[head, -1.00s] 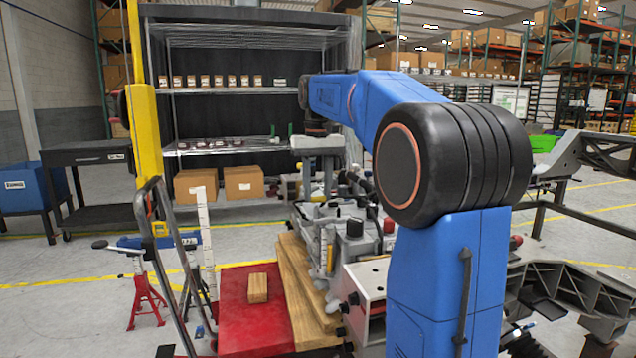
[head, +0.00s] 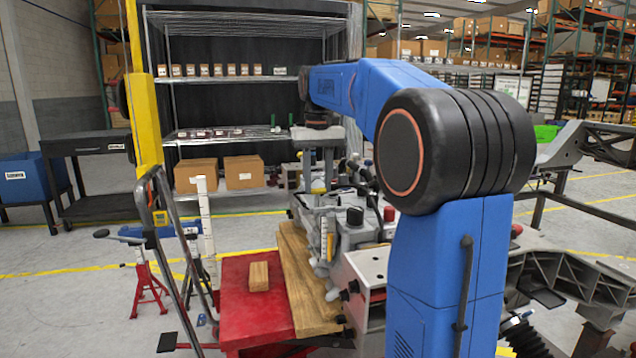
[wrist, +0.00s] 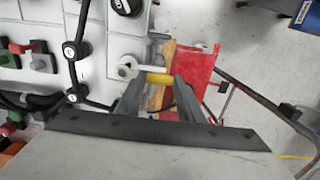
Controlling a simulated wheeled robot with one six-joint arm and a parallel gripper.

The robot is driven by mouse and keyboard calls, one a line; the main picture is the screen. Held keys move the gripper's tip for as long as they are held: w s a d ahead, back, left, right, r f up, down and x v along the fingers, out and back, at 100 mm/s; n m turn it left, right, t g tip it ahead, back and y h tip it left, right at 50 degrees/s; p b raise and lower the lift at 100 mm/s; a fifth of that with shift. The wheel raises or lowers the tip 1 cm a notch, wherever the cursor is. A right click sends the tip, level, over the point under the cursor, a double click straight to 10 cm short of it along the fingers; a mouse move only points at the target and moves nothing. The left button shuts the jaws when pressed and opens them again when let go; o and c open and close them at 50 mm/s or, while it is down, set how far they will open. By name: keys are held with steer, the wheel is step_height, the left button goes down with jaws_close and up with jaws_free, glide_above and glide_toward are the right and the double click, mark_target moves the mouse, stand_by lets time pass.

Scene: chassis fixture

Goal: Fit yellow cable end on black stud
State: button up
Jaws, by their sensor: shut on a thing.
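My gripper (wrist: 158,84) is shut on the yellow cable end (wrist: 159,78), which lies across between its two fingertips. A pale round piece (wrist: 127,66) shows just left of the yellow part; I cannot tell whether they touch. Round black fittings with pale centres (wrist: 70,50) stand on the white-grey unit at left, joined by black rods; I cannot tell which one, if any, is the black stud. In the head view my gripper (head: 318,172) hangs down over the grey unit (head: 362,232), with a small yellow spot at its lower end.
A wooden board (head: 300,270) and a red table (head: 240,305) with a wooden block (head: 259,276) lie left of the unit. A yellow post (head: 146,120) and a metal handrail stand further left. Red and green caps (wrist: 40,60) crowd the unit's left side.

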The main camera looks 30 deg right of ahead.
mark_target(318, 193)
steer(key=shift+f, duration=1.9)
steer(key=o, duration=1.1)
steer(key=shift+o, duration=0.2)
steer(key=shift+r, duration=0.1)
steer(key=shift+r, duration=3.4)
